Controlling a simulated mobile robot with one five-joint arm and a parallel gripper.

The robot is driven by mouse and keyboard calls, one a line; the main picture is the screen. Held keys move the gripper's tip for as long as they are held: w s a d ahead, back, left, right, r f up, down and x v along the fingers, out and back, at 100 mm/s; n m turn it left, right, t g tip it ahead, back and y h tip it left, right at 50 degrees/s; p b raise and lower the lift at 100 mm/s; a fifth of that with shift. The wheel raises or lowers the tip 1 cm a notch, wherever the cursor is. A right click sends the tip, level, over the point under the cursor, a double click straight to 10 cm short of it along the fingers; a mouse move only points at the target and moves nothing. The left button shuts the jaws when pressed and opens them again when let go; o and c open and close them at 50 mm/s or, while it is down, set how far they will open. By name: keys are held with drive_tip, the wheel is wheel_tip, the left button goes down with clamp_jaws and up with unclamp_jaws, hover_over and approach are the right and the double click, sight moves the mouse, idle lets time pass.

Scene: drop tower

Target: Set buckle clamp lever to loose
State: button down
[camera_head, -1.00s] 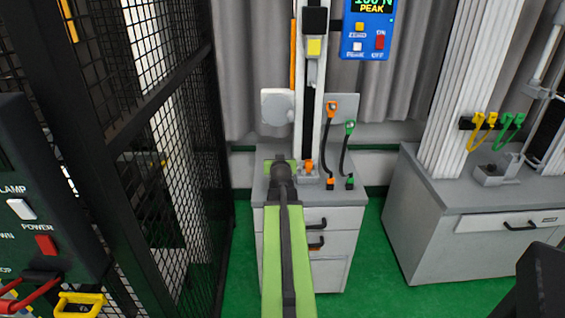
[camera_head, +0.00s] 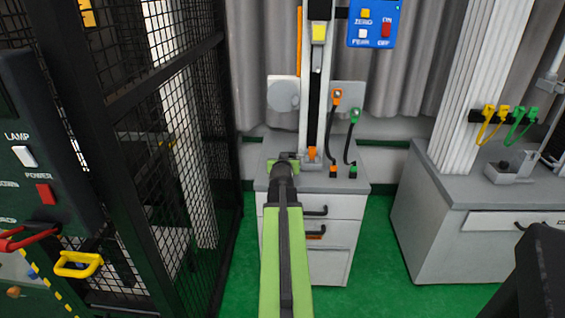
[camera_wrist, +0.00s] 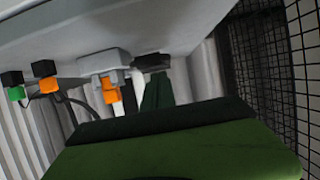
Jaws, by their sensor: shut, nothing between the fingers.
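My gripper (camera_head: 285,160) reaches over the grey bench top at the foot of the test stand. It is shut and empty, with green parts showing on both sides of its dark wrist. An orange piece (camera_head: 312,153) at the foot of the stand's column is just right of my gripper, apart from it. In the wrist view, which looks upside down, the orange piece (camera_wrist: 112,95) sits on a grey block, beside a dark green tapered finger (camera_wrist: 157,92). I cannot tell for sure which part is the buckle clamp lever; its position is unclear.
An orange plug (camera_head: 333,172) and a green plug (camera_head: 353,169) with black cables stand right of the column. A blue meter (camera_head: 372,24) hangs above. A black mesh cage (camera_head: 180,130) and a dark control panel (camera_head: 45,150) are close on the left. Another bench (camera_head: 430,235) stands right.

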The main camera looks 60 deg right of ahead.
drive_tip(key=shift+s+a+f+b, duration=0.2)
drive_tip(key=shift+s+f+b, duration=0.1)
drive_tip(key=shift+f+b, duration=0.45)
drive_tip(key=shift+s+a+f+b, duration=0.15)
drive_tip(key=shift+s+f+b, duration=0.15)
drive_tip(key=shift+f+b, duration=0.45)
